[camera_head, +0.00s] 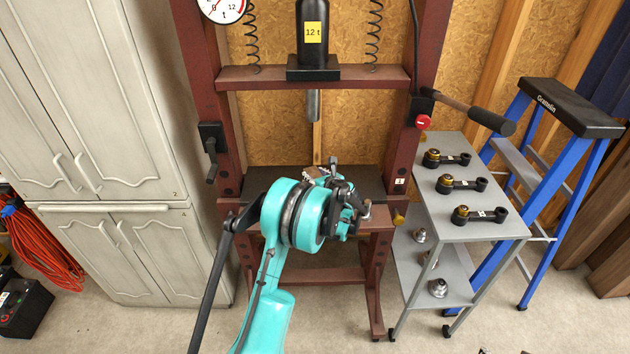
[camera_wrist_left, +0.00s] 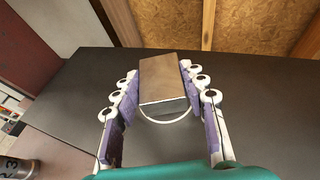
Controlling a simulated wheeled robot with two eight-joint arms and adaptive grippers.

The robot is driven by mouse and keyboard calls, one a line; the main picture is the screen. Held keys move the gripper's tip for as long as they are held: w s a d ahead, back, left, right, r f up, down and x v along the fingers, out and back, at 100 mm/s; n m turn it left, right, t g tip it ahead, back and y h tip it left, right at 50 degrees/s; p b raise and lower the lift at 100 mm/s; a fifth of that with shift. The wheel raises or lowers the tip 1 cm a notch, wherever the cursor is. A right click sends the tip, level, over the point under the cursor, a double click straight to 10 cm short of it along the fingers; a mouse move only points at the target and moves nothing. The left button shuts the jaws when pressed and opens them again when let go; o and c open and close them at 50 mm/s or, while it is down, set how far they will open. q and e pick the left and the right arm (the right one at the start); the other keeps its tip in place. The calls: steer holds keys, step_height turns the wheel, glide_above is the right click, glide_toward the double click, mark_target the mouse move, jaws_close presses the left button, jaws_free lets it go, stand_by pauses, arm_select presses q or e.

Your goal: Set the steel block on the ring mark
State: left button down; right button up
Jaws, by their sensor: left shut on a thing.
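The steel block (camera_wrist_left: 165,80) is a grey-brown rectangular block between the two fingers of my left gripper (camera_wrist_left: 160,95) in the left wrist view. The fingers are shut on its sides. A white ring mark (camera_wrist_left: 168,121) shows as an arc on the dark press bed (camera_wrist_left: 245,115), just past the block's near edge; the block hides the rest of it. I cannot tell whether the block touches the bed. In the head view my left gripper (camera_head: 333,182) is over the press bed, and my own arm hides much of it. My right gripper is not in view.
The maroon press frame (camera_head: 207,90) has posts on both sides of the bed, and its ram (camera_head: 313,104) hangs above. A grey cart (camera_head: 450,222) with several black tools stands at right, beside a blue stepladder (camera_head: 522,130). Pale cabinets (camera_head: 100,130) stand at left.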

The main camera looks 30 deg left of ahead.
arm_select(q)
steer(key=shift+f, duration=0.55)
steer(key=shift+f, duration=0.1)
steer(key=c, duration=0.9)
jaws_free()
steer(key=shift+o, duration=0.2)
